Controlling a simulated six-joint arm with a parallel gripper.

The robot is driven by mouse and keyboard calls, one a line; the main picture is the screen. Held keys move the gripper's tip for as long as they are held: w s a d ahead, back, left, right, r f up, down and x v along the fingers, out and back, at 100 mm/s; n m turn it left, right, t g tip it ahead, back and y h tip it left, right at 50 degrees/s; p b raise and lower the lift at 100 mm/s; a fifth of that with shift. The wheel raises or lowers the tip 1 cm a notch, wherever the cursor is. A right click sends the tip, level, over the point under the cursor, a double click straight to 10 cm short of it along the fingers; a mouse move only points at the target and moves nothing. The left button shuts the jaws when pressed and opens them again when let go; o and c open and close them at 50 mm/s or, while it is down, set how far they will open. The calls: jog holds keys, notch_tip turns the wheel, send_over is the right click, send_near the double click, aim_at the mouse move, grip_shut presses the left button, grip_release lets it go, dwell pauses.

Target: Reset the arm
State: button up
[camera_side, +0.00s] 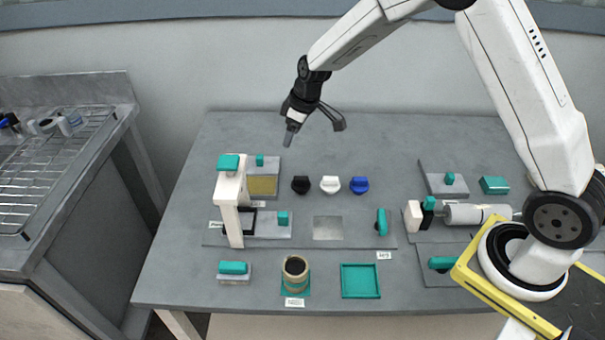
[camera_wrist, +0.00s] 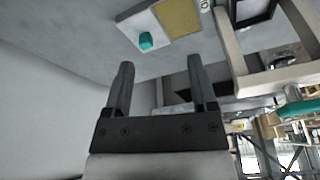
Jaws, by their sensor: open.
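My gripper (camera_side: 314,130) hangs above the back left part of the grey table (camera_side: 380,140), with its fingers spread and nothing between them. In the wrist view both dark fingers (camera_wrist: 160,90) are apart, with a gap between them. In the side view it appears behind and to the right of a white upright frame with a teal top (camera_side: 230,205). A tan-faced plate with a teal knob (camera_side: 262,186) lies below and to the left of the gripper; it also shows at the top of the wrist view (camera_wrist: 180,18).
Black (camera_side: 300,185), white (camera_side: 330,184) and blue (camera_side: 359,185) knobs stand mid-table. A brown roll (camera_side: 295,272) and a teal tray (camera_side: 360,281) sit at the front. A white cylinder fixture (camera_side: 475,214) is at the right. A wire rack (camera_side: 50,160) stands left.

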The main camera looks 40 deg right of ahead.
jog(key=s+r+m, duration=0.2)
jog(key=s, duration=1)
jog(key=s+r+m+h, duration=0.1)
jog(key=s+m, duration=0.2)
jog(key=s, duration=1)
jog(key=shift+r+h, duration=0.3)
jog(key=shift+r, duration=0.1)
